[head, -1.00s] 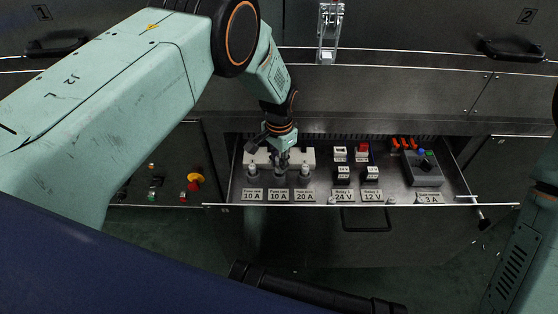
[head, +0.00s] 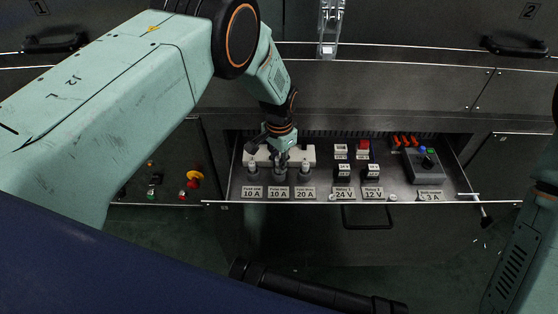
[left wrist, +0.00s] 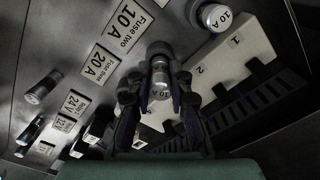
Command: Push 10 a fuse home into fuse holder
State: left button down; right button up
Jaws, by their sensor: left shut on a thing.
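My left gripper (head: 282,160) points down into the open drawer at the fuse row. In the left wrist view its fingers (left wrist: 159,100) are shut on a grey 10 A fuse (left wrist: 160,80), beside the label "Fuse two 10 A". The white fuse holder (head: 300,152), a block numbered 1 and 2 in the wrist view (left wrist: 238,58), lies just behind the fuse row. The fingers hide part of it. Another 10 A fuse (head: 252,168) stands to the left and a 20 A fuse (head: 305,169) to the right. I cannot tell whether the held fuse's lower end is seated. My right gripper is not in view.
Relays (head: 343,172) and a grey box with a dial (head: 422,163) stand further right in the drawer. The drawer's front edge (head: 320,202) has a rail. A control panel with a yellow and red button (head: 194,179) is at left. My right arm is at the right edge.

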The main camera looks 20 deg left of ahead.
pick_arm(q)
jog(key=shift+f+b, duration=0.4)
jog(key=shift+f, duration=0.2)
jog(key=c, duration=1.1)
grip_release()
jog(key=shift+c, duration=0.2)
jog(key=shift+r, duration=0.1)
notch_tip(320, 180, up, 12)
jog(key=shift+f, duration=0.1)
